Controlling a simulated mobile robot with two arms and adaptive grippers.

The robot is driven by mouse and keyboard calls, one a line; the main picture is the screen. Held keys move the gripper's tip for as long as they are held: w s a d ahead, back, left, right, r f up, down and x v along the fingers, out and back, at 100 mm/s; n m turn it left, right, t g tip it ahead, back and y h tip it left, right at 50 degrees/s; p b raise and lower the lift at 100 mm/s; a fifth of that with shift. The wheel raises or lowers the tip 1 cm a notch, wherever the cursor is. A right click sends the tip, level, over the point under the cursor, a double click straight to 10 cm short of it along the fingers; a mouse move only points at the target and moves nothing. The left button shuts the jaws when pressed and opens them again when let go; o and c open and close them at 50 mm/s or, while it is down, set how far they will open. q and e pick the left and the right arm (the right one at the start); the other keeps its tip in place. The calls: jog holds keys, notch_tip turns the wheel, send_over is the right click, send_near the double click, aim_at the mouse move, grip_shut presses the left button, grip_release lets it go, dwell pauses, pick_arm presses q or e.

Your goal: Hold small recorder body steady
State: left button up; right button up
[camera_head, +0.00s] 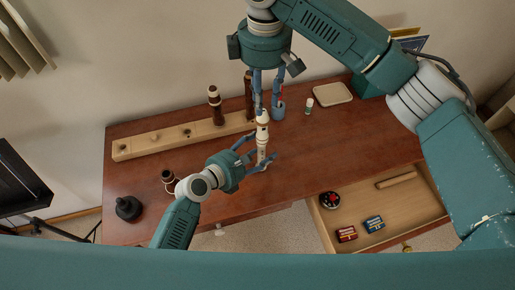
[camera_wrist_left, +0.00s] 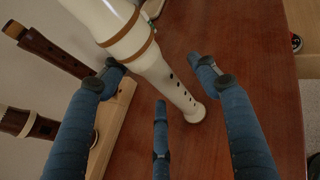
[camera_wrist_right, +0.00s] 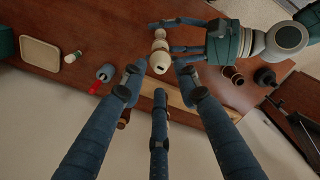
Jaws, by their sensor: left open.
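The small recorder (camera_head: 262,136) is cream with brown bands and stands roughly upright over the brown table. Its pale body and foot cross the left wrist view (camera_wrist_left: 172,78), and the right wrist view shows its top end (camera_wrist_right: 160,60). My left gripper (camera_head: 258,158) is open around its lower part, with fingers apart on both sides. My right gripper (camera_head: 266,108) is above, fingers pointing down at the top end. In the right wrist view its fingers are spread, with gaps to the recorder. I cannot tell whether the foot touches the table.
A long wooden stand (camera_head: 160,142) with dark recorder parts (camera_head: 215,104) lies behind. A blue cup (camera_head: 279,108), a small bottle (camera_head: 309,106) and a tray (camera_head: 332,94) stand at the back. An open drawer (camera_head: 348,218) juts out at front right.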

aim_at(262, 123)
pick_arm(q)
jog(key=c, duration=1.3)
pick_arm(e)
jog(key=o, duration=0.4)
jog(key=shift+d+r, duration=0.1)
pick_arm(q)
jog(key=shift+a, duration=0.1)
pick_arm(e)
jog(key=shift+s+d+r+m+y, duration=0.1)
jog(key=shift+d+r+m+y, duration=0.25)
jog(key=shift+r+m, duration=0.2)
jog(key=shift+m+t+y, duration=0.25)
jog(key=shift+t, duration=0.05)
jog(key=f, duration=0.7)
jog(key=a+f, duration=0.1)
jog(key=f, duration=0.3)
jog(key=shift+f, duration=0.1)
grip_shut()
